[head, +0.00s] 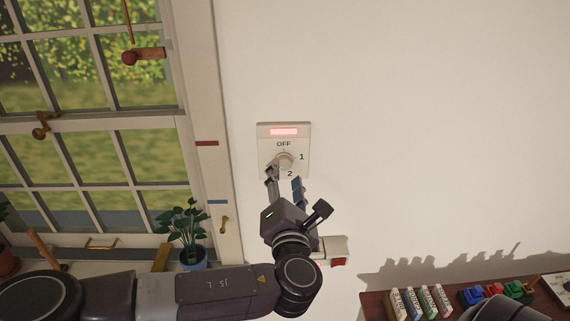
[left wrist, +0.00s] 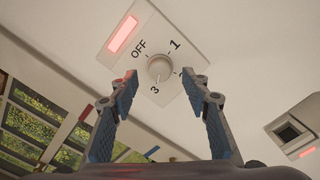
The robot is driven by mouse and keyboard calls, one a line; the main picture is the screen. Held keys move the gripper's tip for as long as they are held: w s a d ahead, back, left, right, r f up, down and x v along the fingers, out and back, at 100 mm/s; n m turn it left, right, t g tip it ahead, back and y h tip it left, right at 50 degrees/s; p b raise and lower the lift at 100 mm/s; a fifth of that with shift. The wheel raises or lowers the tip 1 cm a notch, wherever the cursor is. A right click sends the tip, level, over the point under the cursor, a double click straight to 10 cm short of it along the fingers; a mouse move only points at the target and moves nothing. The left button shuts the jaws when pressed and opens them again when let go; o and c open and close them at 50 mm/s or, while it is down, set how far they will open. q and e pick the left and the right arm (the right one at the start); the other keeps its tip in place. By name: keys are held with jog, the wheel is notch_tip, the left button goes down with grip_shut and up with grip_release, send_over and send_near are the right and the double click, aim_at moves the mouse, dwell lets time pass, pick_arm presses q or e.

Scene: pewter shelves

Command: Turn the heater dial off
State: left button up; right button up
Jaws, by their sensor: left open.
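My left gripper (head: 284,179) is open just below the dial. In the left wrist view its fingers (left wrist: 160,82) stand on either side of and below the dial, apart from it. My right gripper is not in view.
A small wall box (head: 334,246) with a red part is right of my left wrist. A window (head: 90,120) and a potted plant (head: 182,228) are at the left. A wooden shelf (head: 375,308) with several small items is at lower right. The wall right of the panel is clear.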

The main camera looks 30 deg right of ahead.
aim_at(284, 166)
pick_arm(q)
jog(key=shift+p+x, duration=0.4)
jog(key=shift+x, duration=1.25)
jog(key=shift+f, duration=0.1)
jog(key=c, duration=1.2)
